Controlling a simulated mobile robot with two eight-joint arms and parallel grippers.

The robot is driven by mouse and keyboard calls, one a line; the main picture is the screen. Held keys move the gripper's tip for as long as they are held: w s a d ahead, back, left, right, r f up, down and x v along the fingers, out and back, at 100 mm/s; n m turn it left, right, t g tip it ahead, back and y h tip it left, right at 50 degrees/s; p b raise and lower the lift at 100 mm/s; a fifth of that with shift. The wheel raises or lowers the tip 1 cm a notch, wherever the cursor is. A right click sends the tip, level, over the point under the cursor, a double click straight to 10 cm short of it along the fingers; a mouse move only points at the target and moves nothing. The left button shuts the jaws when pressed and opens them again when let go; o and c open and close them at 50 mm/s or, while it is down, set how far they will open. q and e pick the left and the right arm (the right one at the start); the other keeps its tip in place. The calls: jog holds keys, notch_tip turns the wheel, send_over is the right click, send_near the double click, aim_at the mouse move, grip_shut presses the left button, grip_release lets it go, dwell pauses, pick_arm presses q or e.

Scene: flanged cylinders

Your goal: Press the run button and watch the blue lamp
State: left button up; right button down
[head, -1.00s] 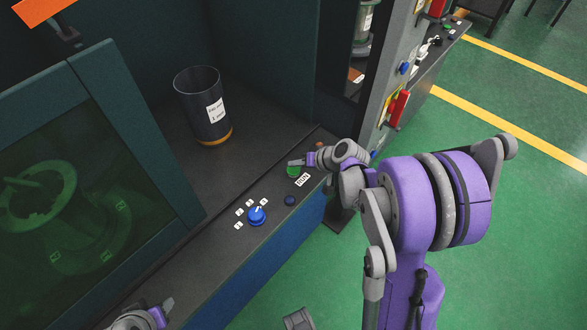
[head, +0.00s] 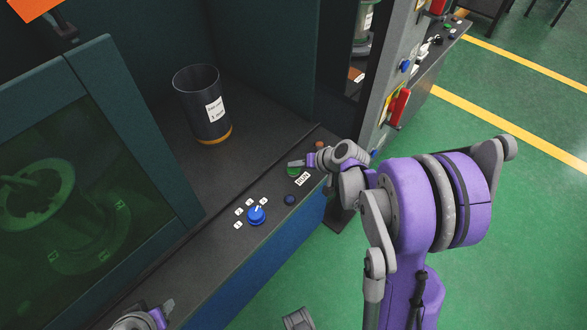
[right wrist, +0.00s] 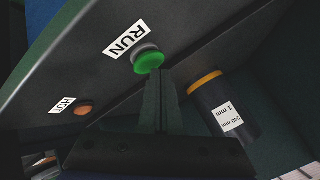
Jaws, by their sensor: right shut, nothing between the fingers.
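The green run button (head: 293,171) sits on the dark front ledge beside its white RUN label (head: 302,180). My right gripper (head: 297,163) is shut and empty, its fingertips right at the button. In the right wrist view the fingertips (right wrist: 160,76) overlap the lower edge of the green button (right wrist: 148,62); I cannot tell whether they press it. A small dark blue dome (head: 289,200), seemingly the blue lamp, looks unlit. My left gripper (head: 168,304) is at the bottom left, mostly cut off; its jaw state is unclear.
A blue knob (head: 256,215) with several small labels sits left of the dome. An orange button (right wrist: 84,107) lies beyond RUN. A dark bin with an orange base (head: 203,105) stands behind the ledge. A flanged cylinder (head: 70,225) shows behind the green window.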

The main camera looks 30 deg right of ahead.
aim_at(296, 171)
jog(key=shift+f+b, duration=0.45)
jog(key=shift+f, duration=0.05)
dwell(0.6)
dwell(0.3)
jog(key=shift+r+p, duration=0.7)
jog(key=shift+r, duration=0.25)
jog(key=shift+r+p, duration=1.7)
jog(key=shift+r, duration=0.85)
jog(key=shift+f, duration=0.1)
